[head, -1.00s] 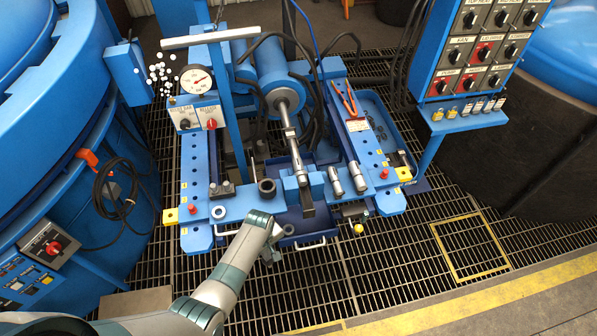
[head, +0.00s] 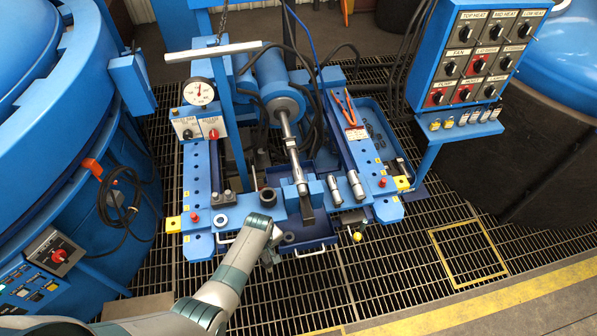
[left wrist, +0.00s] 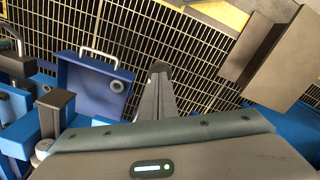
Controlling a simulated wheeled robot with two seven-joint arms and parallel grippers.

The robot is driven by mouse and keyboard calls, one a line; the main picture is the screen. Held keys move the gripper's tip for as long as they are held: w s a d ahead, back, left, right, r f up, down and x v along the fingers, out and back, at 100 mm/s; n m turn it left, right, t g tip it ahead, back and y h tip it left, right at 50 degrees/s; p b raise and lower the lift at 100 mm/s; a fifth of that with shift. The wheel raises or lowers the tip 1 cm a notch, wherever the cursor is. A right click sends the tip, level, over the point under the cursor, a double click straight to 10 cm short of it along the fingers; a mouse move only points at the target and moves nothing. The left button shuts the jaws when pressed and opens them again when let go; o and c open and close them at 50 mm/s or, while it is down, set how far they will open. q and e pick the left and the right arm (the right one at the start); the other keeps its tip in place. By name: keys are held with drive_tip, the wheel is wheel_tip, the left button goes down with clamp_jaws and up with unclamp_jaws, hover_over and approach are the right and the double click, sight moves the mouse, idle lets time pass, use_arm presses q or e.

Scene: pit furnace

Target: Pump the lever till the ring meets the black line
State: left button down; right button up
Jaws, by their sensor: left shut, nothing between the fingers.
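The blue press bench (head: 200,190) stands in the middle of the head view. A silver rod (head: 291,150) runs from its blue cylinder (head: 277,85) toward the near crossbar. A dark ring-shaped collar (head: 268,197) stands on the bench, and a flat silver ring (head: 220,220) lies left of it. I cannot clearly make out the lever or the black line. My left gripper (head: 270,258) is at the bench's front edge, partly hidden by my wrist. In the left wrist view its fingers (left wrist: 160,75) are shut and empty, beside a blue tray (left wrist: 95,88). My right gripper is out of view.
A round gauge (head: 199,92) stands at the back left of the bench. A switch panel (head: 480,60) is at the right and a blue vessel (head: 50,150) at the left. Front grating is mostly clear, with a yellow-framed square (head: 468,252) at the right.

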sight(268, 265)
use_arm(q)
drive_tip(key=r, duration=0.2)
drive_tip(key=w+r+p, duration=0.1)
drive_tip(key=r, duration=0.1)
drive_tip(key=shift+a+r, duration=0.1)
drive_tip(key=shift+r, duration=0.15)
drive_tip(key=shift+w+r, duration=0.15)
drive_tip(key=shift+r, duration=0.35)
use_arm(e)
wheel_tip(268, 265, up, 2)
use_arm(q)
drive_tip(key=shift+f, duration=0.15)
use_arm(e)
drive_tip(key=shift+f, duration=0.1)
use_arm(q)
drive_tip(key=shift+s+d+f+b, duration=0.1)
drive_tip(key=shift+s+f+b, duration=0.35)
drive_tip(key=shift+f+b, duration=1)
drive_tip(key=shift+s+d+f+b, duration=0.1)
drive_tip(key=shift+s+f+b, duration=0.55)
drive_tip(key=shift+f, duration=1.45)
drive_tip(key=shift+s+d+f+b, duration=0.1)
drive_tip(key=shift+s+f+b, duration=0.15)
drive_tip(key=shift+f+b, duration=1.3)
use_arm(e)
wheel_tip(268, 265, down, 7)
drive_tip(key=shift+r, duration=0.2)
use_arm(q)
drive_tip(key=shift+f, duration=0.15)
